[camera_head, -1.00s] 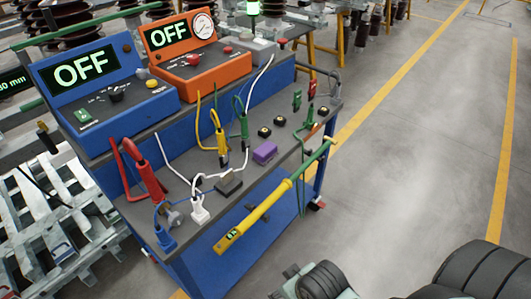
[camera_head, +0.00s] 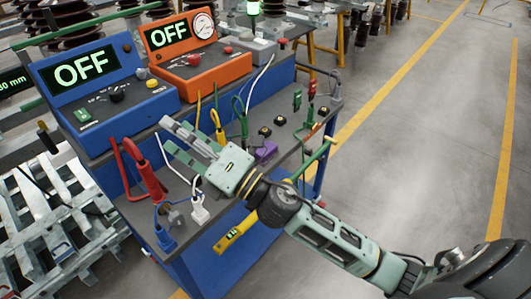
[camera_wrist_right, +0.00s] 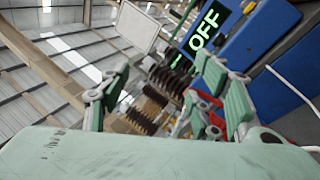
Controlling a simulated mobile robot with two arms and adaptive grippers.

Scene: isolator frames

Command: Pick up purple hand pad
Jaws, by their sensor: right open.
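The purple hand pad (camera_head: 265,151) lies on the grey top of the blue cart, partly covered by my right gripper's housing in the head view. My right gripper (camera_head: 178,137) reaches in from the lower right, above the cart top, with its fingers pointing to the left past the pad. In the right wrist view its fingers (camera_wrist_right: 165,105) are spread apart with nothing between them. The pad does not show in the right wrist view. My left gripper is in neither view.
A blue box (camera_head: 98,85) and an orange box (camera_head: 183,54), both reading OFF, stand behind. Red (camera_head: 148,178), yellow (camera_head: 220,128) and green clamps with cables stand on the cart top. A yellow pole (camera_head: 237,232) runs along the cart's front. The floor at right is clear.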

